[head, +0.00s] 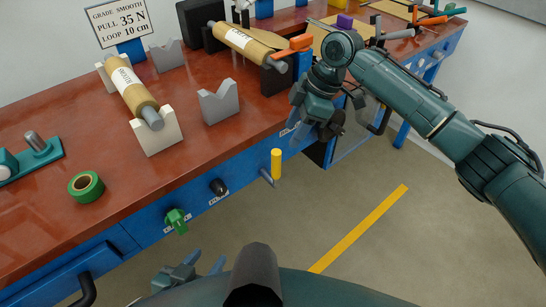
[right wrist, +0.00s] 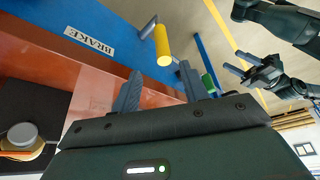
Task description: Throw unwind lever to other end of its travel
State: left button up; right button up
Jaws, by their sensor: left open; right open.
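A lever with a yellow grip (head: 276,163) on a grey shaft sticks out of the blue bench front. It also shows in the right wrist view (right wrist: 162,46), beyond my fingertips, near a label reading BRAKE (right wrist: 90,40). No label reading unwind is legible, so I cannot tell whether this is the unwind lever. My right gripper (right wrist: 157,84) is open and empty, apart from the yellow grip; in the head view it is at the bench edge, right of the lever. My left gripper (head: 205,262) is open and empty, low in front of the bench, partly hidden by my own body.
A green knob (head: 176,220) and a black knob (head: 218,187) stick out of the bench front, left of the yellow grip. Rolls (head: 133,89) on stands, green tape (head: 86,186) and a grade sign (head: 118,22) are on the red benchtop. The floor in front is clear.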

aim_at(273, 174)
jog(key=x, duration=1.2)
jog(key=shift+s+a, duration=0.15)
jog(key=shift+s, duration=0.15)
jog(key=shift+c, duration=0.2)
grip_shut()
